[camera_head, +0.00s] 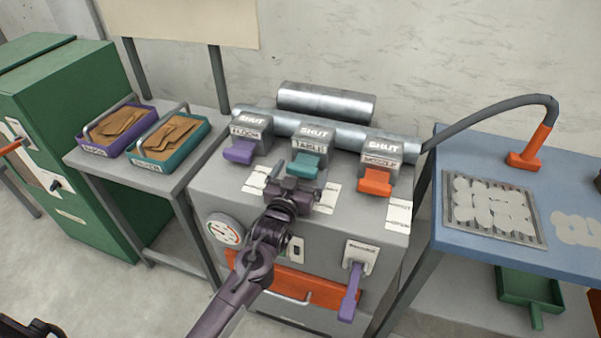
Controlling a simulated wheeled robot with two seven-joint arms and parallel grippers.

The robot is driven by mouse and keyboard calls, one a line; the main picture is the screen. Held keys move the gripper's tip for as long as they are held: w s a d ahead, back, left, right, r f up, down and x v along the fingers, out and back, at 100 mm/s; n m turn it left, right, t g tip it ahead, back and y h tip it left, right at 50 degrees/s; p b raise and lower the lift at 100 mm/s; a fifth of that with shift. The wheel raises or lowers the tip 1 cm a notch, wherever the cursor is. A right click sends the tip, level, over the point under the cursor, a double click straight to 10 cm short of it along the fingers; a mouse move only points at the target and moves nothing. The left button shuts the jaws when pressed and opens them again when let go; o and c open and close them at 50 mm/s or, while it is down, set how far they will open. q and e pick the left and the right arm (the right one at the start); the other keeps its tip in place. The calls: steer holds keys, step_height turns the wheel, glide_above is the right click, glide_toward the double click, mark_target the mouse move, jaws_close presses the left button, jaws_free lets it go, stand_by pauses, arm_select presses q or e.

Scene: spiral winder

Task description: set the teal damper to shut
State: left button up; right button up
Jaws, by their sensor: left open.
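The teal damper (306,164) is the middle of three levers on top of the grey machine (225,185). Its grey housing (312,139) bears the word SHUT on top, and the teal handle sticks out toward me at the housing's front. My left gripper (294,182) is open just in front of and below the teal handle. It looks close to the handle; I cannot tell whether they touch. It hides part of the machine's top and a white label there.
A purple damper (239,152) is to the left and an orange damper (375,182) to the right, both near. Metal pipes (325,104) run behind. A gauge (224,230) and a purple lever (350,292) are on the front. Tables flank the machine.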

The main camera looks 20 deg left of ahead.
arm_select(q)
steer(key=shift+s+a, duration=0.15)
steer(key=shift+s, duration=3.75)
